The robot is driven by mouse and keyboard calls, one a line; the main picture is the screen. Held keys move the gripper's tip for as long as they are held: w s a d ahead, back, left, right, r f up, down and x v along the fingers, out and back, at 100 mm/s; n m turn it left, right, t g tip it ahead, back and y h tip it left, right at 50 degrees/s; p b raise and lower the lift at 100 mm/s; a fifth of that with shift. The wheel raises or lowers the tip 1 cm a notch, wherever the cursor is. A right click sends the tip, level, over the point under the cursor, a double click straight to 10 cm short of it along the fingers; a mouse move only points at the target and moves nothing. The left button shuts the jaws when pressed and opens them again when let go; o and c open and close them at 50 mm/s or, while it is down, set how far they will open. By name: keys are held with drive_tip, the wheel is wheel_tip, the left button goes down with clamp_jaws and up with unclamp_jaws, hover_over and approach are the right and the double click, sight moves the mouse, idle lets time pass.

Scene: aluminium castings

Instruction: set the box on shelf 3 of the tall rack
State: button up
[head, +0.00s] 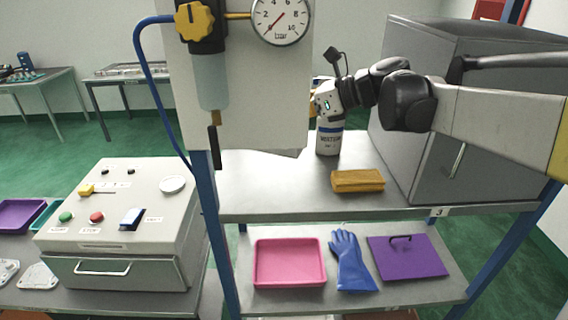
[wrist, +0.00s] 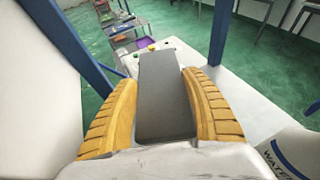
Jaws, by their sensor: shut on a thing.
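My gripper (wrist: 163,80) is shut on a dark grey box (wrist: 164,112), seen in the wrist view between its two ribbed yellow fingers. In the head view only a sliver of a yellow finger shows at my wrist; the rest of the gripper and the box are hidden behind a pale panel. The tall rack has blue posts. Its upper visible shelf (head: 290,196) bears a label reading 3 on its front edge. My wrist is above this shelf, near its back left part.
Shelf 3 holds a white bottle (head: 329,138), a yellow-brown block (head: 357,181) and a large grey cabinet (head: 480,120). The pale gauge panel (head: 250,90) stands in front at left. Below lie a pink tray (head: 290,262), blue glove (head: 350,262) and purple lid (head: 408,258). Shelf 3's front left is clear.

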sight(275, 151)
drive_tip(key=f+b, duration=0.1)
drive_tip(key=f, duration=0.9)
drive_tip(key=shift+a, duration=0.2)
drive_tip(key=shift+f, duration=0.2)
drive_tip(key=o, duration=1.4)
drive_tip(key=shift+c, duration=0.2)
drive_tip(key=shift+r, duration=0.15)
